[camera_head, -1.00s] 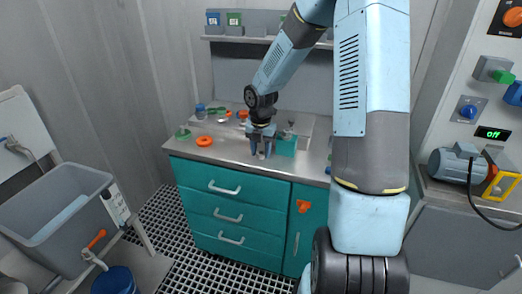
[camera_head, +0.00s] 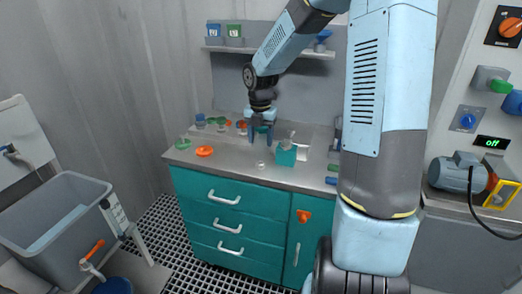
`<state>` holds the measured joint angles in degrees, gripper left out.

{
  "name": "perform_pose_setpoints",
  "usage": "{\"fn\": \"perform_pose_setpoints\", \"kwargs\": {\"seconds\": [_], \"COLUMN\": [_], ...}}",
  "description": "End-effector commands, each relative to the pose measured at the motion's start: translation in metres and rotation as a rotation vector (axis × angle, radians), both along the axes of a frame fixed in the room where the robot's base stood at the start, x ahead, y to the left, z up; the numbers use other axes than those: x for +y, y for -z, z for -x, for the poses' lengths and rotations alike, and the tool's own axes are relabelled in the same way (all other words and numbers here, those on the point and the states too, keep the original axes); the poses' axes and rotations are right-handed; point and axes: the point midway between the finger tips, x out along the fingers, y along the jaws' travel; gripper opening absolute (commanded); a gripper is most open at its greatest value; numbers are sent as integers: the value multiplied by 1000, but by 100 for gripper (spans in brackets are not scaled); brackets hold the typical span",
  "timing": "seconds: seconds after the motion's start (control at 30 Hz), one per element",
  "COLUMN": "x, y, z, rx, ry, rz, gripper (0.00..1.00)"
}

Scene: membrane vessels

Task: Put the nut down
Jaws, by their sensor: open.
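A small pale-grey piece, which looks like the nut (camera_head: 261,164), rests on the grey worktop (camera_head: 230,167) near its front edge. It is too small to make out its shape. My gripper (camera_head: 260,141) points down above and behind it in the picture. Its two dark blue fingers are apart, with nothing visible between them. The nut stands clear of the fingers.
A teal box (camera_head: 286,155) stands just right of the nut. An orange ring (camera_head: 204,151) and a green piece (camera_head: 183,143) lie to the left. Several small parts and a blue-grey jar (camera_head: 200,121) stand farther back. The front strip of worktop is mostly clear.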

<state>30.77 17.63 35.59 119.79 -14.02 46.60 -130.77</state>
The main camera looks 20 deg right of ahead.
Motion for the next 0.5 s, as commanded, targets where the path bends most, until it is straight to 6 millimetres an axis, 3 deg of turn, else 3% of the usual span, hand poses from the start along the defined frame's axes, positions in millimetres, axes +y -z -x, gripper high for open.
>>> {"fn": "perform_pose_setpoints", "kwargs": {"seconds": [0.1,0.33,0.5], "x": [0,1,4], "y": [-16,-32,-53], "z": [-1,2,21], "rx": [-3,-4,-36], "ry": [1,21,203], "rz": [1,6,45], "gripper": [57,57,57]}}
